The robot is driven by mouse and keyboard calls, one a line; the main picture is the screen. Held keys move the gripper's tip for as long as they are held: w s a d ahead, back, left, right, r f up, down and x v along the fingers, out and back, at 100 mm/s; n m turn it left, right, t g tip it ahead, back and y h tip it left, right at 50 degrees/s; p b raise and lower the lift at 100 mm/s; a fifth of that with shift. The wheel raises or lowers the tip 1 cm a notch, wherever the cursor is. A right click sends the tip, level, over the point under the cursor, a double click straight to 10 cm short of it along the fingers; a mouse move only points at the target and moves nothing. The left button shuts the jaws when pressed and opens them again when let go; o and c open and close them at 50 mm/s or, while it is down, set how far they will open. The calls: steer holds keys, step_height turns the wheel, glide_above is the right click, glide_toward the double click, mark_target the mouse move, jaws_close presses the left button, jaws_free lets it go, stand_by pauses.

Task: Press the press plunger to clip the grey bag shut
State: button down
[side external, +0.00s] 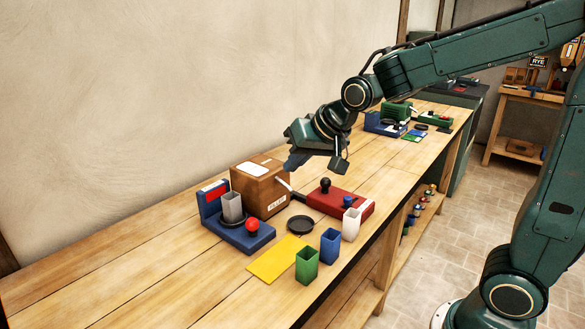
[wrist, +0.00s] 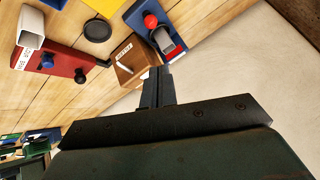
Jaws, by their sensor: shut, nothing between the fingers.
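The grey bag (side external: 233,208) stands upright on a blue station (side external: 245,237) with a red knob (side external: 252,225) and a dark ring around the bag's foot. The grey bag also shows in the wrist view (wrist: 163,41). A red block (side external: 340,204) to the right carries a black knob (side external: 325,186) and a side lever. I cannot tell for sure which knob is the press plunger. My gripper (side external: 289,165) is shut and empty above the wooden box, apart from both knobs. Its closed fingers (wrist: 157,72) show in the wrist view.
A brown box (side external: 276,194) stands between the blue station and red block. A black dish (side external: 300,225), yellow sheet (side external: 278,259), green bag (side external: 306,265), blue bag (side external: 330,245) and white bag (side external: 351,223) are in front. The bench's left part is clear; the wall is behind.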

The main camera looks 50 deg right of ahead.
mark_target(255, 222)
steer(key=w+f+m, duration=0.1)
steer(key=w+f, duration=0.2)
steer(key=w, duration=0.3)
steer(key=w+f+m+t, duration=0.1)
steer(key=w+f+m, duration=0.1)
steer(key=w+f, duration=0.2)
steer(key=shift+w+a, duration=0.3)
steer(key=shift+w, duration=0.9)
steer(key=shift+f, duration=0.25)
steer(key=shift+f, duration=4.3)
